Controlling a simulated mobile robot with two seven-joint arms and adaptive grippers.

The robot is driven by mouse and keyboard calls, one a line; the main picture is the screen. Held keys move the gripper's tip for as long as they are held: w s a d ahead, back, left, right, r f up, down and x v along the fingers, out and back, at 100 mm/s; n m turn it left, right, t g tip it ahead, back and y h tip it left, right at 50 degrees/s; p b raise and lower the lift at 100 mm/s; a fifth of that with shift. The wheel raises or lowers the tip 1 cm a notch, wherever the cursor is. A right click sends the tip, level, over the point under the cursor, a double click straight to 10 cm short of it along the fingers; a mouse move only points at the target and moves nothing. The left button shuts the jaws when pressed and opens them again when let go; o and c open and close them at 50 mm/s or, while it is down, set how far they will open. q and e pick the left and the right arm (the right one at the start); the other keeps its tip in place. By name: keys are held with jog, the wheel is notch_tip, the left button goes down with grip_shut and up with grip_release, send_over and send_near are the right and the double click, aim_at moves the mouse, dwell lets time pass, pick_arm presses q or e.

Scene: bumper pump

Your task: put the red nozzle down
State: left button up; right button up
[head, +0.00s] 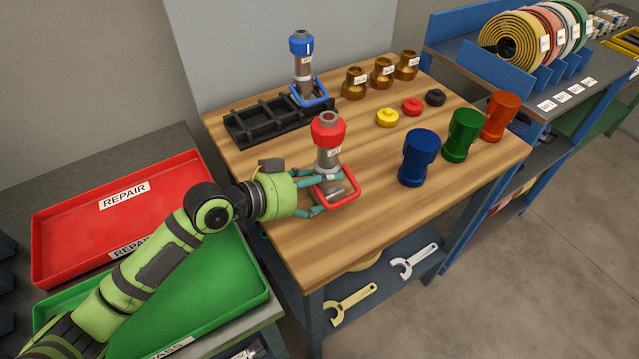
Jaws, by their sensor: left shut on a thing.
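The red nozzle (328,134) has a red head, a metal body and a red loop handle. It stands about upright at the front left of the wooden table (410,220). My left gripper (328,193) comes in from the left and is shut on the nozzle's lower part, around its base and handle. Whether the base touches the tabletop is hard to tell. My right gripper is out of view.
A blue nozzle (302,62) stands at the black rack (255,128) behind. Brass fittings (382,74), small caps (411,107) and blue, green and orange cylinders (418,157) stand to the right. Red (60,262) and green trays (235,312) lie left. The table's front is clear.

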pick_arm(q)
jog(key=shift+r, duration=0.15)
jog(key=o, duration=1.7)
jog(key=shift+f, duration=0.25)
